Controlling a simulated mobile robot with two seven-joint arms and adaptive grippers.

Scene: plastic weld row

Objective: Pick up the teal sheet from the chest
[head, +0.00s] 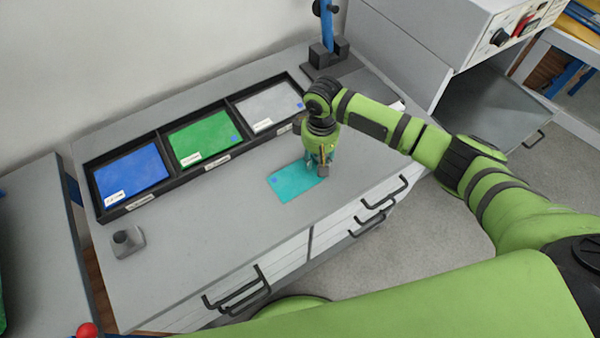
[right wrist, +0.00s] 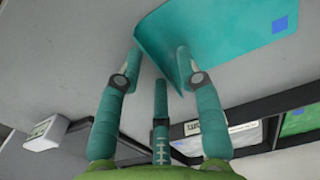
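The teal sheet (head: 291,184) lies on the grey top of the chest (head: 215,225), near its front edge, with a small blue square at one corner. My right gripper (head: 316,170) is pointed down at the sheet's right end and hides part of it. In the right wrist view, the teal sheet (right wrist: 215,35) fills the upper right. My right gripper's teal fingers (right wrist: 158,65) stand apart, with an edge of the sheet between or just beside them. I cannot tell whether the fingers touch it. My left gripper is not in view.
A black three-part tray at the back of the chest holds a blue sheet (head: 132,175), a green sheet (head: 201,138) and a grey sheet (head: 268,107). A small grey block (head: 128,241) stands front left. A blue-posted stand (head: 328,50) is at the back right.

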